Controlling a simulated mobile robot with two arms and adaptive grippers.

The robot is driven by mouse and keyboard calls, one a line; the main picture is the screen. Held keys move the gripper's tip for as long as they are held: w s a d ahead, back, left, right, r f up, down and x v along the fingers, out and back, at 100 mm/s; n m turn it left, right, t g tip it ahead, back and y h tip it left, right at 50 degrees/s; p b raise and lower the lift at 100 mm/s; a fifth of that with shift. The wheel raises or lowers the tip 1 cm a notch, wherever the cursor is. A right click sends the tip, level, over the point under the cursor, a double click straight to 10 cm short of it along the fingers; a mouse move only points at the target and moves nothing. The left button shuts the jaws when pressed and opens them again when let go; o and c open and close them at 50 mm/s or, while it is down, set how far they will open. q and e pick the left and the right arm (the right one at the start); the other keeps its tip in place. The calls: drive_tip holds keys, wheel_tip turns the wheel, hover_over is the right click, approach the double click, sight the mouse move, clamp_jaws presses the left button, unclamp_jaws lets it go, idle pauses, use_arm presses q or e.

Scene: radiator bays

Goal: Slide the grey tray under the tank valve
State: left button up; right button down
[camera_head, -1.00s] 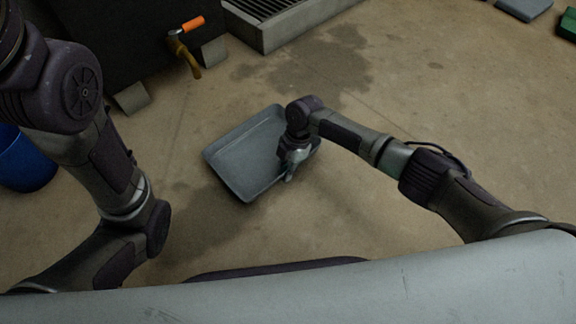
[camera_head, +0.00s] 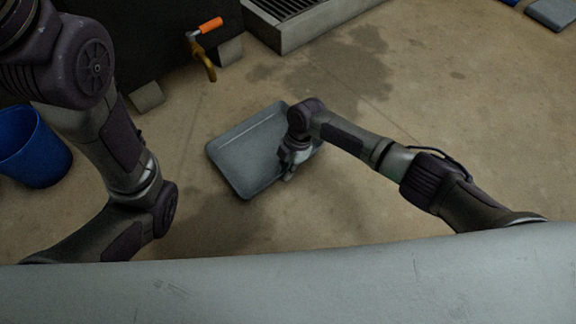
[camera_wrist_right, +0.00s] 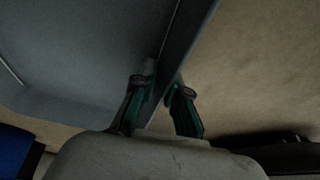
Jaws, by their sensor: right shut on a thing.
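The grey tray (camera_head: 246,152) lies flat on the floor near the middle of the head view. The tank valve (camera_head: 205,58), a brass tap with an orange handle (camera_head: 211,25), sticks out of the dark tank (camera_head: 130,40) above and to the left of the tray, with clear floor between. My right gripper (camera_head: 288,172) is at the tray's right side, shut on its rim. The right wrist view shows the fingers (camera_wrist_right: 160,98) on either side of the tray wall (camera_wrist_right: 187,45). My left gripper is out of view; only the left arm shows.
A blue bucket (camera_head: 33,148) stands at the left. Grey blocks (camera_head: 147,97) sit by the tank's foot. A grated drain trough (camera_head: 300,22) is at the top, right of the valve. Damp patches mark the floor. Open floor lies to the right.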

sight(273, 166)
idle(0.3)
drive_tip(key=shift+w+a+f+b, duration=0.2)
drive_tip(key=shift+w+a+b, duration=0.2)
drive_tip(key=shift+b, duration=0.2)
drive_tip(key=w+a+b, duration=0.1)
drive_tip(key=b, duration=0.1)
drive_tip(key=w+a+b, duration=0.1)
drive_tip(key=w+b, duration=0.1)
drive_tip(key=shift+a, duration=0.15)
drive_tip(key=shift+w+a+r, duration=0.15)
drive_tip(key=shift+w, duration=0.15)
drive_tip(key=shift+w+a, duration=0.55)
drive_tip(key=shift+w, duration=0.1)
drive_tip(key=shift+w+a, duration=0.7)
drive_tip(key=shift+w, duration=0.25)
